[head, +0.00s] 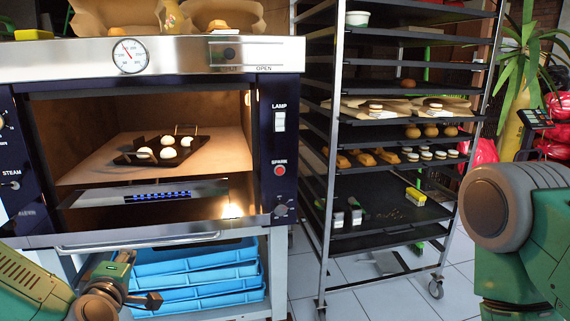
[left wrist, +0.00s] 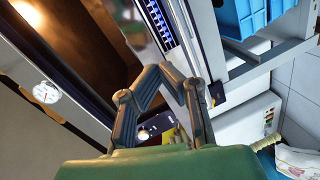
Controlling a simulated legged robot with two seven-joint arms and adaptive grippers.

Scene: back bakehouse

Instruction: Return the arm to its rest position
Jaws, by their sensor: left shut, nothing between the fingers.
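My left gripper (head: 148,300) is at the lower left of the head view, in front of the oven and below its door handle (head: 140,243). Its fingers are shut and empty; they also show in the left wrist view (left wrist: 160,72). My left arm comes in from the lower left corner. My right arm (head: 515,215) stands at the right edge of the head view, and its gripper is out of sight.
The oven (head: 285,130) is open, with a dark tray (head: 190,146) of several pale dough pieces inside. Blue crates (head: 200,278) are stacked below it. A tall rack (head: 325,200) of baked goods stands right of it. Tiled floor (head: 370,295) shows between rack and oven.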

